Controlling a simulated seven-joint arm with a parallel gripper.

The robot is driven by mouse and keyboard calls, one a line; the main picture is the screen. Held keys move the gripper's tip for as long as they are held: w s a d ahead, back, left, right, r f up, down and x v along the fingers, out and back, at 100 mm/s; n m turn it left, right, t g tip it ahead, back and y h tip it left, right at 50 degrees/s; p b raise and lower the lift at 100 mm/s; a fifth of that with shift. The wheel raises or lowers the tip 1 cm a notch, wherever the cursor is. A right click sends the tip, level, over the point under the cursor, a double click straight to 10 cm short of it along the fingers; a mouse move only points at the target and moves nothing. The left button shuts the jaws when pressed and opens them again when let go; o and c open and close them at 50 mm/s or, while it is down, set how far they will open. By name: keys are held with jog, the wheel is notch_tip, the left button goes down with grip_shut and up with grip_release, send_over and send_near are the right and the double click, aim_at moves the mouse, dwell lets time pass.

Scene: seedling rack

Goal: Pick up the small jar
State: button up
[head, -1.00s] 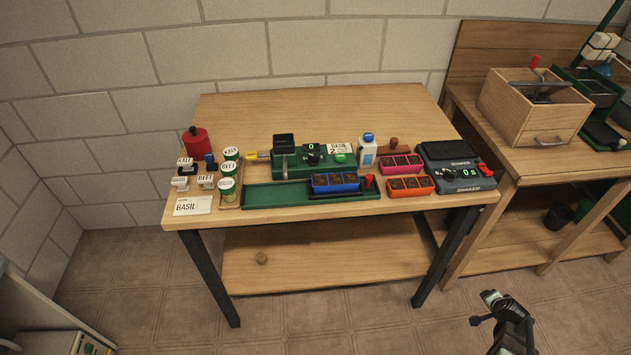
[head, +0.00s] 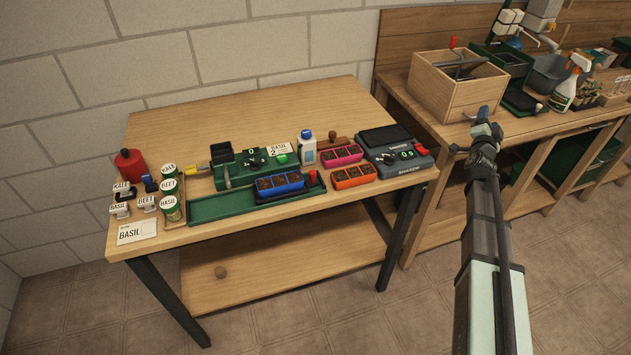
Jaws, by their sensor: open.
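Three small jars with white labelled lids stand in a row at the left end of the table: a KALE jar (head: 169,171), a BEET jar (head: 168,186) and a BASIL jar (head: 170,208). They stand on a narrow wooden tray (head: 181,222). No jar is clearly smaller than the others. My gripper (head: 483,116) is open and empty, raised at the right in front of the neighbouring bench, far from the jars. Its fingers are small and seen from behind.
Label stamps (head: 146,203), a BASIL card (head: 137,232) and a red canister (head: 130,165) crowd the jars' left. A green rail (head: 225,208) with a blue seedling tray (head: 280,185) lies to their right. The table's back is clear. A wooden box (head: 458,85) stands behind my gripper.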

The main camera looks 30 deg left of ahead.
jog(key=s+a+r+n+g+y, duration=0.1)
jog(key=s+a+n+g+y, duration=0.15)
jog(key=a, duration=0.75)
jog(key=s+a+n+g+y, duration=0.1)
jog(key=a+n+y, duration=0.25)
jog(key=a, duration=0.65)
jog(key=s+a+r+n+g+y, duration=0.1)
jog(key=a+n+g+y, duration=0.15)
jog(key=a, duration=0.75)
jog(key=s+a+n+g, duration=0.35)
jog(key=s+a, duration=0.35)
jog(key=a, duration=0.3)
jog(key=s+a+n+g, duration=0.3)
jog(key=s+a+n, duration=0.2)
jog(key=s+a, duration=0.45)
jog(key=n+g+h, duration=0.7)
jog(key=n, duration=0.6)
send_near(168, 202)
jog(key=f, duration=0.5)
jog(key=a+f, duration=0.1)
jog(key=f, duration=0.2)
jog(key=shift+f, duration=0.3)
